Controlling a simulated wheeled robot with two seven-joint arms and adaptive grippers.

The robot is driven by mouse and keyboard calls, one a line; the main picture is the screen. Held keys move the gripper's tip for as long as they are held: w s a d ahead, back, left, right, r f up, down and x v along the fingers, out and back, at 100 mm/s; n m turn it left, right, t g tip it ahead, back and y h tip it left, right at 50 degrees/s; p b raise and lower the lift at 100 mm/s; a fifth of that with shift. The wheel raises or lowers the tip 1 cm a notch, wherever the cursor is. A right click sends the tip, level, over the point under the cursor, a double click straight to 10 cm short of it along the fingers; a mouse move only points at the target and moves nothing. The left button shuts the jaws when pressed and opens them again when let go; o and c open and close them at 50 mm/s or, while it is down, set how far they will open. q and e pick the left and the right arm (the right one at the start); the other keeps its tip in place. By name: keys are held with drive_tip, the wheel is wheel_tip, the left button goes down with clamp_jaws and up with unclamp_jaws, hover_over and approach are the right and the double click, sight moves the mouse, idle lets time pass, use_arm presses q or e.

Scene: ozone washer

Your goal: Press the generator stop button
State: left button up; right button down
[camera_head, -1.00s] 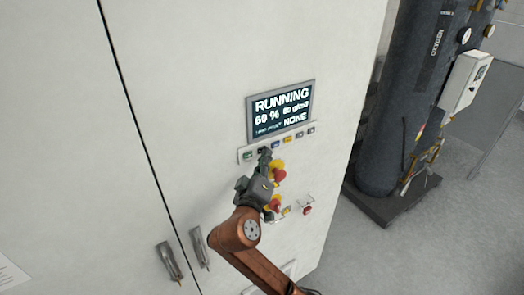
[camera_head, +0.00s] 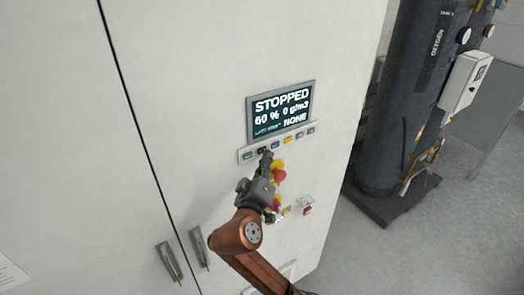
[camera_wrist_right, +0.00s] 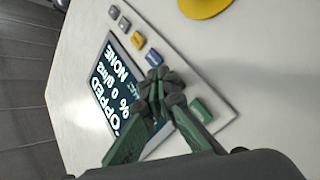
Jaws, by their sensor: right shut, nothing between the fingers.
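The display (camera_head: 281,109) on the white cabinet reads STOPPED, 60 % and 0 g/m3. Below it is a row of buttons: green (camera_head: 248,155), a dark one (camera_head: 262,150) just above my fingertips, blue (camera_head: 276,144), yellow (camera_head: 288,139) and two grey. My right gripper (camera_head: 265,157) is shut and empty, with its fingertips at the dark button's place. In the right wrist view the fingertips (camera_wrist_right: 157,82) cover the spot between the green button (camera_wrist_right: 201,110) and the blue button (camera_wrist_right: 153,58). Whether they touch the panel cannot be told. My left gripper is not in view.
A red switch (camera_head: 308,210) is lower right. Door handles (camera_head: 168,262) project at the lower left. A dark oxygen tank (camera_head: 400,100) stands to the right.

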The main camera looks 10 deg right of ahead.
drive_tip(key=shift+s+d, duration=0.1)
drive_tip(key=shift+s, duration=0.2)
drive_tip(key=shift+s+d+p, duration=0.1)
drive_tip(key=shift+s+d, duration=0.2)
drive_tip(key=shift+s, duration=0.5)
drive_tip(key=shift+s+d+p, duration=0.15)
drive_tip(key=shift+s+d, duration=0.1)
drive_tip(key=shift+s, duration=0.5)
drive_tip(key=shift+s+d+p, duration=0.1)
drive_tip(key=shift+s+d, duration=0.2)
drive_tip(key=shift+s, duration=0.5)
